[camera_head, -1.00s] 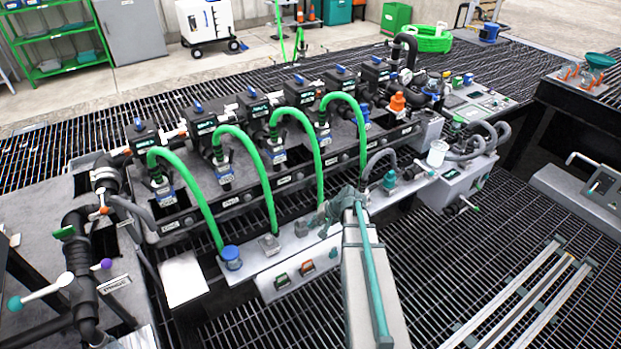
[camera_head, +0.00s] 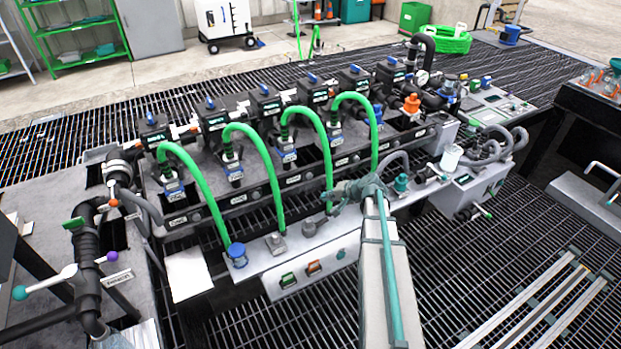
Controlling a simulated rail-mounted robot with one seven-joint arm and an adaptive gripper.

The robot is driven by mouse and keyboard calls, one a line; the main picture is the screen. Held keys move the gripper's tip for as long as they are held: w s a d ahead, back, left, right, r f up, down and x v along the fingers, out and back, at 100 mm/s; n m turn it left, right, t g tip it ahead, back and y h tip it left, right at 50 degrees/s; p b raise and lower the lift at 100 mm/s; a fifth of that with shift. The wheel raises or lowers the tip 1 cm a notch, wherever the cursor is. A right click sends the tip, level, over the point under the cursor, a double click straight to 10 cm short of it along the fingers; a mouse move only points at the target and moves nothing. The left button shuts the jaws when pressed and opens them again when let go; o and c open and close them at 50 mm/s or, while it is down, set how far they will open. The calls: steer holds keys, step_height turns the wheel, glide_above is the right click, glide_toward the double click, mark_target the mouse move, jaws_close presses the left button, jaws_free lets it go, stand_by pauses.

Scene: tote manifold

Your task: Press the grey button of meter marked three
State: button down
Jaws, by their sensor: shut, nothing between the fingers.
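A row of black meters with green displays and blue handles runs across the manifold. The third from the left (camera_head: 266,106) stands behind the green hoses. Along the black front rail (camera_head: 222,206) below are small white labels and small round grey knobs. The third label from the left (camera_head: 293,180) is too small to read surely, and I cannot tell which button belongs to meter three. My gripper (camera_head: 334,196) is shut and empty.
Several green hoses (camera_head: 198,185) arch in front of the meters down to the front.

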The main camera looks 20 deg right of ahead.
mark_target(309, 180)
steer(key=w+p, duration=0.1)
steer(key=w, duration=0.7)
steer(key=shift+w+a, duration=0.2)
steer(key=shift+a, duration=0.15)
steer(key=shift+w, duration=0.1)
stand_by(1.1)
steer(key=shift+w, duration=0.35)
steer(key=shift+w+a, duration=0.1)
steer(key=shift+w, duration=0.5)
stand_by(0.9)
steer(key=shift+s, duration=0.1)
steer(key=shift+s+b, duration=0.3)
steer(key=shift+s, duration=0.65)
